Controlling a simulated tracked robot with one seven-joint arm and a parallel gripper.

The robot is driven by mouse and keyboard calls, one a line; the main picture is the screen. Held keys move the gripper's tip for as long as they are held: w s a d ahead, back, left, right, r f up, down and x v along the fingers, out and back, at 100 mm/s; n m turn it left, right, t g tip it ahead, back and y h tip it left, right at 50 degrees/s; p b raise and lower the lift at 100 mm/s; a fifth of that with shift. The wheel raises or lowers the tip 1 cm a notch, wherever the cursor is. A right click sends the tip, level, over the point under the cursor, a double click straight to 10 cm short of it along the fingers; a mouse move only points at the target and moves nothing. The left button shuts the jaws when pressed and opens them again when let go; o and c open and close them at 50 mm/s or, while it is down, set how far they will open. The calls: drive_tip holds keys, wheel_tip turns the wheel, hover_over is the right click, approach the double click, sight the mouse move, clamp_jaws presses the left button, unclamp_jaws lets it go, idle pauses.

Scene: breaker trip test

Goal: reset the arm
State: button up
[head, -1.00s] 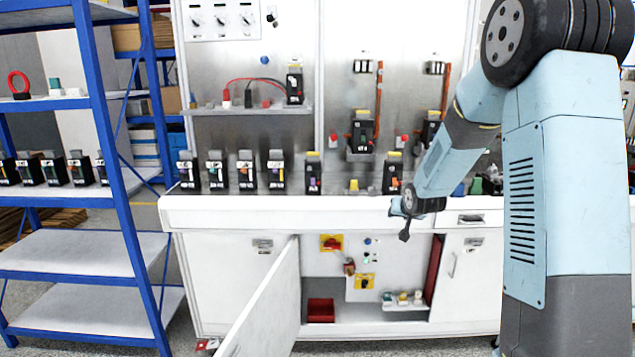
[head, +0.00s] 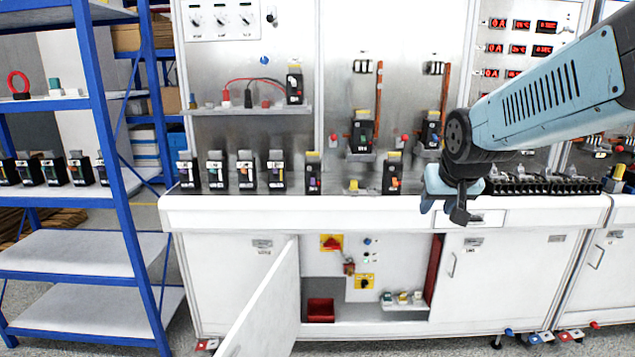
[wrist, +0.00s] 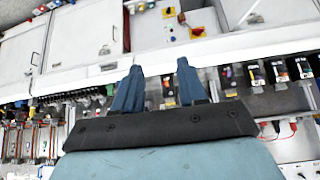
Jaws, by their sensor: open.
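My gripper (head: 447,207) hangs from my light blue arm in front of the white bench's front edge, right of the open cabinet door in the head view. In the wrist view my gripper (wrist: 158,85) shows two blue fingers spread apart with nothing between them. The gripper touches no object that I can see. The upper arm now reaches in from the right edge of the head view.
The white bench (head: 330,214) carries several black breakers (head: 313,178) along its top. A cabinet door (head: 262,300) stands open at the front, with a red bin (head: 321,310) inside. A blue shelf rack (head: 130,225) stands at the left.

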drive_tip(key=s+g, duration=0.1)
drive_tip(key=s, duration=1.5)
drive_tip(key=shift+s+a+r+n+g+y, duration=0.2)
drive_tip(key=shift+a+r+n+g+y, duration=0.1)
drive_tip(key=shift+a+r, duration=0.1)
